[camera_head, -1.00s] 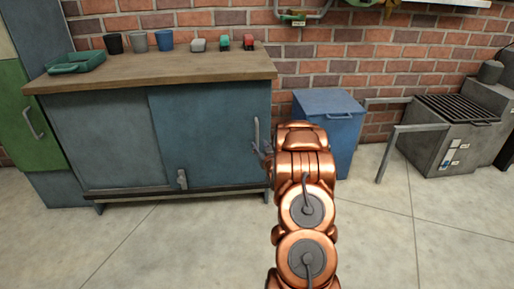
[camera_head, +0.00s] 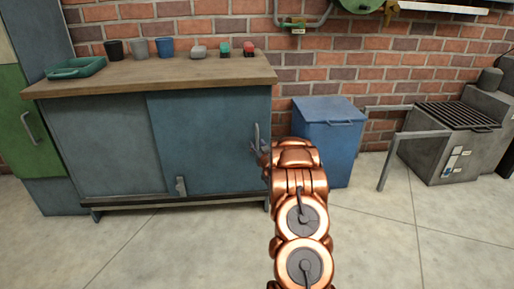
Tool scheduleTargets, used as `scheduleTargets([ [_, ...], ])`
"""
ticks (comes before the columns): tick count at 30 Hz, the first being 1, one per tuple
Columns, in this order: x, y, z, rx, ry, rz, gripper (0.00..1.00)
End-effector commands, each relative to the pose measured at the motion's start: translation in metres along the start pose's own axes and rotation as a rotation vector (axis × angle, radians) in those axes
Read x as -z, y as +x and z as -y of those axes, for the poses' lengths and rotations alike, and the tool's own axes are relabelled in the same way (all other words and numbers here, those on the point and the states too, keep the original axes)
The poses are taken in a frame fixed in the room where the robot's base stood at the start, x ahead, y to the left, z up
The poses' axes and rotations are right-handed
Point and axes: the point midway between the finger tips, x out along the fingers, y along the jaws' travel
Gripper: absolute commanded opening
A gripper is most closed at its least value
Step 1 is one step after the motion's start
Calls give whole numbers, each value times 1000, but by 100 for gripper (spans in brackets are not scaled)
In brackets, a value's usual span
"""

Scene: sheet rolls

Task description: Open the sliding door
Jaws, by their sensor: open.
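A low cabinet has two sliding panels: a grey-blue left panel (camera_head: 105,145) and a bluer right door (camera_head: 205,140). The right door overlaps the left panel and stands at the right end of the cabinet. An upright metal handle (camera_head: 256,136) is on its right edge. A small metal latch (camera_head: 181,186) sits at the lower left edge of the right door. My gripper (camera_head: 262,150) is open beside the handle, at its lower part. My copper arm hides much of the gripper, and I cannot tell whether the fingers touch or straddle the handle.
The wooden top (camera_head: 170,75) holds a green tray (camera_head: 75,68), several cups and small items. A grill with metal rails (camera_head: 455,130) is farther right. A green cabinet (camera_head: 27,125) is at left. The front floor is clear.

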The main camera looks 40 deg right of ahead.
Motion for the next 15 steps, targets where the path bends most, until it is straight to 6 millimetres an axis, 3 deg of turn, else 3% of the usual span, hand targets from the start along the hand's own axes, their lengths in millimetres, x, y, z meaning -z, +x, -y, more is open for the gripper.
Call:
scheduleTargets([
  [11, -1, 7, 1, 0, 1, 2, 41],
  [15, -1, 7, 1, 1, 1, 2, 29],
])
